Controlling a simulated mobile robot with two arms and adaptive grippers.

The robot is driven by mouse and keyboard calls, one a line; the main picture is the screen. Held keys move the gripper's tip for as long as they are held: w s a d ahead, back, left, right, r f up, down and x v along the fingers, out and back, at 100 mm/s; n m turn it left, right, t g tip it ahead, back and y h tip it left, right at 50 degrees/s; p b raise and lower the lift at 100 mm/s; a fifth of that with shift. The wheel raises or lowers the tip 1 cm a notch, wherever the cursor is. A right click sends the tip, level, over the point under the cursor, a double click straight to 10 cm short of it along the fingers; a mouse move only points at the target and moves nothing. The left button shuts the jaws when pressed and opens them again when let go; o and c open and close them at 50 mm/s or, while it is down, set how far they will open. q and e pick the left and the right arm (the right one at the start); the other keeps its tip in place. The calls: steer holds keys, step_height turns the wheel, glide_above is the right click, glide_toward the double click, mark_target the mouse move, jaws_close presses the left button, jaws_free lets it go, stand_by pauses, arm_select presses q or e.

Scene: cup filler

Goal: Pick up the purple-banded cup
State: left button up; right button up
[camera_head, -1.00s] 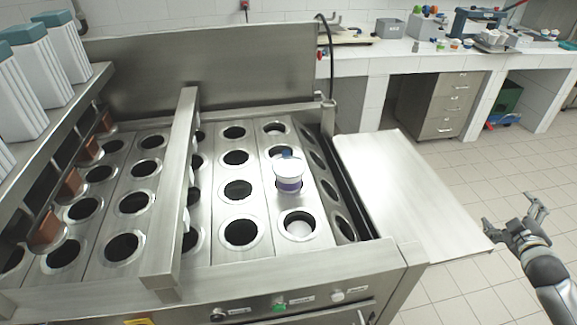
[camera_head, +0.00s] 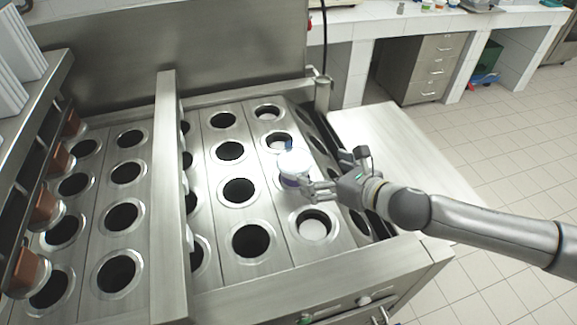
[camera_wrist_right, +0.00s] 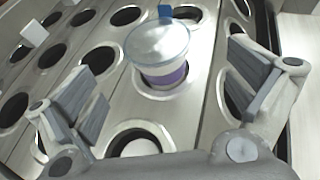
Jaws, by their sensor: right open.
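The purple-banded cup (camera_head: 293,164) is white with a clear lid and stands in or over a hole of the metal cup plate, near its right side. In the right wrist view the cup (camera_wrist_right: 161,62) shows its purple band below the lid rim. My right gripper (camera_head: 312,180) has reached in from the right and is beside the cup. In the right wrist view the open fingers (camera_wrist_right: 160,90) stand wide apart at left and right, with the cup ahead between them and nothing held. My left gripper is not in view.
The filler plate has rows of round holes (camera_head: 251,240). A raised metal bar (camera_head: 168,190) crosses it left of the cup. A hole with a white item inside (camera_head: 313,228) is in front of the cup. A flat metal side shelf (camera_head: 400,150) lies at the right.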

mark_target(297, 162)
steer(key=x, duration=0.4)
steer(key=shift+a+f+p, duration=0.1)
steer(key=shift+p, duration=0.2)
steer(key=shift+w+a+f, duration=0.2)
steer(key=shift+w+a, duration=0.15)
steer(key=shift+w, duration=0.05)
steer(key=shift+w+a+f+p, duration=0.15)
steer(key=shift+w+a+p, duration=0.15)
steer(key=shift+a, duration=0.05)
steer(key=shift+p+x, duration=0.4)
steer(key=shift+x, duration=1.65)
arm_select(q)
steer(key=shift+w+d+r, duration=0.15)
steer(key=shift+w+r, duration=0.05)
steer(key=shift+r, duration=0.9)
arm_select(e)
steer(key=shift+s+f, duration=0.15)
steer(key=shift+f, duration=0.05)
steer(key=shift+r, duration=0.1)
steer(key=c, duration=1.2)
steer(key=shift+r, duration=0.15)
